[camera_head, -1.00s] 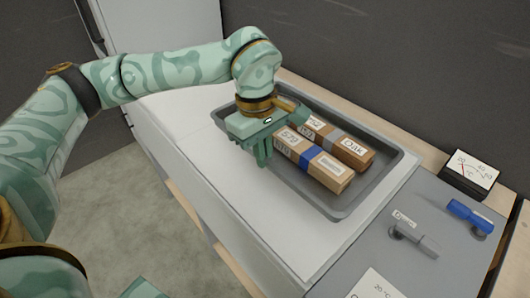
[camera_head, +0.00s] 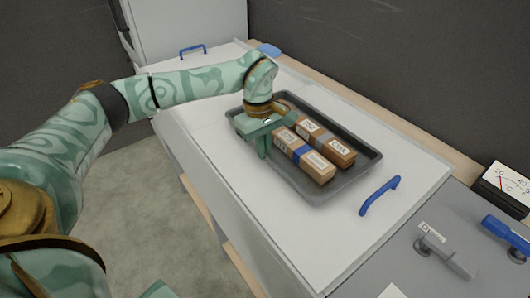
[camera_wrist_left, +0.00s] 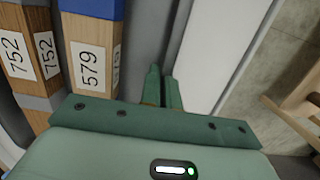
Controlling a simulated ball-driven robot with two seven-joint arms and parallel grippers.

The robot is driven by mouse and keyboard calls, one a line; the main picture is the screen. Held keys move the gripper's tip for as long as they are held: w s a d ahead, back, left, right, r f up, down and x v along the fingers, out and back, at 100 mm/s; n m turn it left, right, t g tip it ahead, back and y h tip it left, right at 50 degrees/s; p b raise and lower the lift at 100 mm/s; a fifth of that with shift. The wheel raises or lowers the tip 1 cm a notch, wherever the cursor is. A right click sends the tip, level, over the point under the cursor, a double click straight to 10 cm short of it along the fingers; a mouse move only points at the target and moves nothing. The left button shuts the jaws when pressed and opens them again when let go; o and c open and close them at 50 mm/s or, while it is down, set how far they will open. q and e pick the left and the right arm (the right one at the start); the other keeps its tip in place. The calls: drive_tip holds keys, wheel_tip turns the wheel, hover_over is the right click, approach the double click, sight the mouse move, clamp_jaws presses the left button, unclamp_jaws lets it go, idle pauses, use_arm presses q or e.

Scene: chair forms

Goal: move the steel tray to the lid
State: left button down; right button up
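The steel tray (camera_head: 348,187) is a grey, shallow, rimmed tray holding several wooden blocks. It is over the white lid (camera_head: 310,240) of the long chest, between the lid's two blue handles; I cannot tell whether it rests on it or hangs just above. My left gripper (camera_head: 263,150) points down at the tray's left side wall. In the left wrist view its two fingers (camera_wrist_left: 163,88) are close together on the tray's wall, with the wall between them. The fingertips are partly hidden by the wall. My right gripper is not in view.
Wooden blocks (camera_head: 305,158) with labels and blue or grey bands lie in the tray. A blue handle (camera_head: 380,195) stands up right of the tray, another (camera_head: 193,50) at the far end. A dial gauge (camera_head: 505,187) and clamps (camera_head: 440,250) are at the right.

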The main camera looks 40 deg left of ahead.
use_arm(q)
drive_tip(key=shift+w+f, duration=0.1)
drive_tip(key=shift+f, duration=0.4)
drive_tip(key=shift+r, duration=0.15)
drive_tip(key=c, duration=1.6)
unclamp_jaws()
drive_tip(key=shift+c, duration=0.2)
wheel_tip(320, 180, up, 12)
drive_tip(key=a+p, duration=0.1)
drive_tip(key=p, duration=0.3)
drive_tip(key=shift+a, duration=0.2)
drive_tip(key=shift+f, duration=0.2)
